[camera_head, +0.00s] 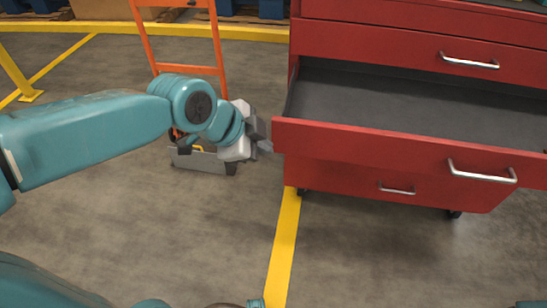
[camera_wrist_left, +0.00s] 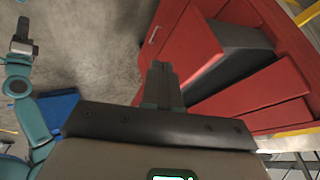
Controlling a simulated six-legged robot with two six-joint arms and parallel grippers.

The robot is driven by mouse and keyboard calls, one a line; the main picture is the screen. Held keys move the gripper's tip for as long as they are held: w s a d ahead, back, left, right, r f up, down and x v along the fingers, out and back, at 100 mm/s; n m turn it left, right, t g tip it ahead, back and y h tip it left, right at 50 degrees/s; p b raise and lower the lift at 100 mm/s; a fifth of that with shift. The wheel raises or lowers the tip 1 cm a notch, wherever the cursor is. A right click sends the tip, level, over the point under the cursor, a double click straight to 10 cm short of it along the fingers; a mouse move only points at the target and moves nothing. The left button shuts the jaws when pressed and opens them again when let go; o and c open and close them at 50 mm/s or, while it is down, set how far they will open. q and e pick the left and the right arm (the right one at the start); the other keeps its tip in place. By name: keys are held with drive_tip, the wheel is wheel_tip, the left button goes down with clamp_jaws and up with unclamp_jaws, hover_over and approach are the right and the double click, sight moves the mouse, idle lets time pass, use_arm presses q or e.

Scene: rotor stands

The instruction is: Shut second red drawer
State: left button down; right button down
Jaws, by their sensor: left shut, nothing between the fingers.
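The red drawer cabinet (camera_head: 420,42) stands at the right of the head view. One red drawer (camera_head: 370,142) is pulled far out, showing its empty grey inside and a silver handle (camera_head: 482,172). It sits just above the lowest visible drawer (camera_head: 340,178), which looks closed. My left gripper (camera_head: 266,146) is shut and empty, beside the left end of the open drawer's front; I cannot tell whether it touches. Its closed fingers (camera_wrist_left: 159,72) point toward the red cabinet in the left wrist view. What looks like my right gripper (camera_wrist_left: 22,42) shows small at the left there.
An orange ladder-like frame (camera_head: 220,50) and a grey open toolbox (camera_head: 205,160) stand behind my left wrist. A yellow floor line (camera_head: 283,250) runs toward the cabinet. The floor in front is clear.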

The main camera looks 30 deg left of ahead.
use_arm(q)
drive_tip(key=b, duration=0.3)
approach(293, 149)
drive_tip(key=f, duration=0.1)
drive_tip(key=w+d+f, duration=0.1)
drive_tip(key=f, duration=0.2)
drive_tip(key=shift+w+d, duration=0.2)
drive_tip(key=shift+d, duration=0.05)
drive_tip(key=shift+w+a, duration=0.2)
drive_tip(key=shift+w, duration=0.35)
